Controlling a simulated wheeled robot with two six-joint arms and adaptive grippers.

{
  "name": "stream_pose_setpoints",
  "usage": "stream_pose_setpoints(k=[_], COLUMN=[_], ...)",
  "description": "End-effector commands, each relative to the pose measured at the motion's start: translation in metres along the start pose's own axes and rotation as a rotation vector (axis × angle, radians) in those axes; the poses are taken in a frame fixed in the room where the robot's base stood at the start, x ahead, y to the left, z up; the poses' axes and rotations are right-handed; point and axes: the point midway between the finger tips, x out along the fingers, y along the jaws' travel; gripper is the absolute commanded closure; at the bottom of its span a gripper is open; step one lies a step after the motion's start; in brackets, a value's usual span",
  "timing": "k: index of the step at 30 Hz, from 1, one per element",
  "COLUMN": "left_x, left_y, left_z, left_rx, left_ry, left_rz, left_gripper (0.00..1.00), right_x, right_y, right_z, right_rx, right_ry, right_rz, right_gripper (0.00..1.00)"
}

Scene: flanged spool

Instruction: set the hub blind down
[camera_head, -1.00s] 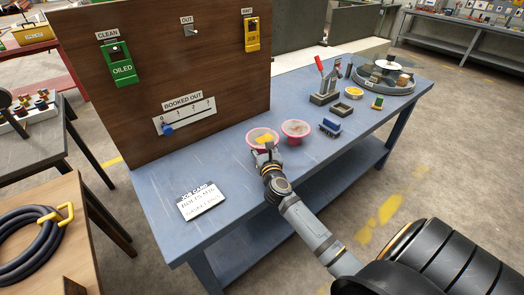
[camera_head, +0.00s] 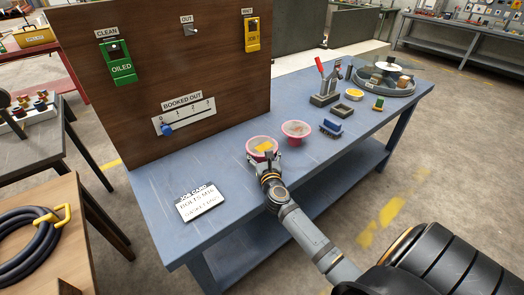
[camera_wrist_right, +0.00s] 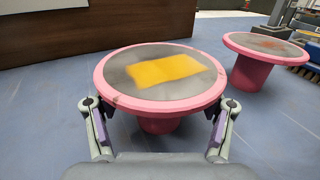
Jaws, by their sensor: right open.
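A pink flanged piece with a grey top and a yellow patch (camera_head: 262,147), which I take to be the hub blind, stands upright on the blue bench (camera_head: 240,180). In the right wrist view its wide flange (camera_wrist_right: 160,75) fills the middle, above a narrower pink stem. My right gripper (camera_head: 267,163) is at its near side. In the wrist view the gripper (camera_wrist_right: 160,112) is open, with one finger on each side of the stem and a gap to it. The fingertips are partly under the flange. My left gripper is not in view.
A second pink flanged piece (camera_head: 296,130) with a reddish mark stands close by on the right. The job card (camera_head: 200,202) lies front left; a wooden board (camera_head: 160,70) stands behind.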

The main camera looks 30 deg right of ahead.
Motion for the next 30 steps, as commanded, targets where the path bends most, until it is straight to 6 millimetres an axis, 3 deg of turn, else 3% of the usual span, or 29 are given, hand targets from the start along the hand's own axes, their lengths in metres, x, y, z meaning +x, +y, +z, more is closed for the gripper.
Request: stream_pose_setpoints(k=[5, 8, 15, 21, 30], left_x=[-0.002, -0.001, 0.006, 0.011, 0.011], left_y=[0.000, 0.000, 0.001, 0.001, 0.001], left_z=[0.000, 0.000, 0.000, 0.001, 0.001], left_rx=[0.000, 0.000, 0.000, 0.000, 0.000], left_ry=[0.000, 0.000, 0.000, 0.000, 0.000], left_rz=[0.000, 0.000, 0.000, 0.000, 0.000], left_gripper=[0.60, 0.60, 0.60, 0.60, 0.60], right_x=[-0.003, -0.020, -0.080, -0.112, -0.120], right_y=[0.000, 0.000, 0.000, 0.000, 0.000], right_z=[0.003, 0.001, -0.001, 0.001, 0.003], right_rx=[0.001, 0.000, 0.002, 0.002, 0.000], right_ry=[0.001, 0.002, 0.004, 0.002, -0.001], right_rz=[0.000, 0.001, 0.000, 0.000, 0.000], right_gripper=[0.29, 0.29, 0.29, 0.29, 0.29])
